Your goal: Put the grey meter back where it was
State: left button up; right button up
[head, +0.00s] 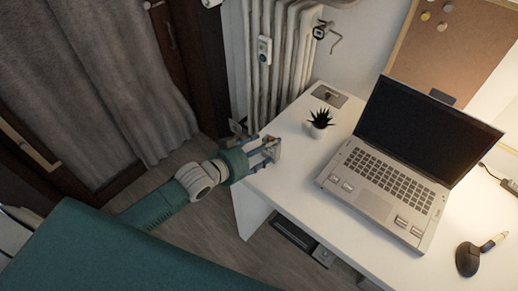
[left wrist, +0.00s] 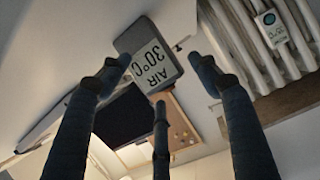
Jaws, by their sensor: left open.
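The grey meter (left wrist: 148,55) shows a light display reading "AIR 30°C" in the left wrist view, where its text is upside down. It is a dark grey box by my fingertips. In the head view it seems to be the small greyish piece (head: 276,147) at the gripper's tip, by the desk's left edge. My left gripper (head: 268,151) is open, with its fingers around or just short of the meter; I cannot tell if they touch it. The fingers also show in the left wrist view (left wrist: 160,82). My right gripper is out of view.
The white desk (head: 290,180) holds a potted plant (head: 320,124), a grey plate (head: 328,95) and an open laptop (head: 395,165). A radiator (head: 285,55) with a white meter (head: 265,48) stands behind. The desk's left front area is clear.

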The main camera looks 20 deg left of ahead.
pick_arm(q)
jog(key=shift+s+a+r, duration=0.15)
jog(key=shift+s, duration=0.15)
jog(key=v, duration=1.1)
jog(key=shift+s+r, duration=0.1)
jog(key=s+a+f+n+g+y, duration=0.1)
jog(key=a+f+y, duration=0.1)
jog(key=a+f, duration=0.5)
jog(key=s+a+f+n+g+y, duration=0.1)
jog(key=a+f+y, duration=0.1)
jog(key=f, duration=0.9)
jog(key=s+a+f+n+g+y, duration=0.1)
jog(key=s+f, duration=0.3)
jog(key=f, duration=0.3)
jog(key=s+a+f+g, duration=0.2)
jog(key=s+f, duration=0.2)
jog(key=f, duration=0.4)
jog(key=s+d+f+g, duration=0.2)
jog(key=s+f, duration=0.4)
jog(key=s, duration=0.3)
jog(key=s+d+f+g, duration=0.2)
jog(key=s+d+f, duration=0.3)
jog(key=s+f, duration=0.2)
jog(key=s+d+f+g, duration=0.2)
jog(key=s+f, duration=0.4)
jog(key=s, duration=0.6)
jog(key=shift+d+f, duration=0.15)
jog(key=shift+d, duration=0.65)
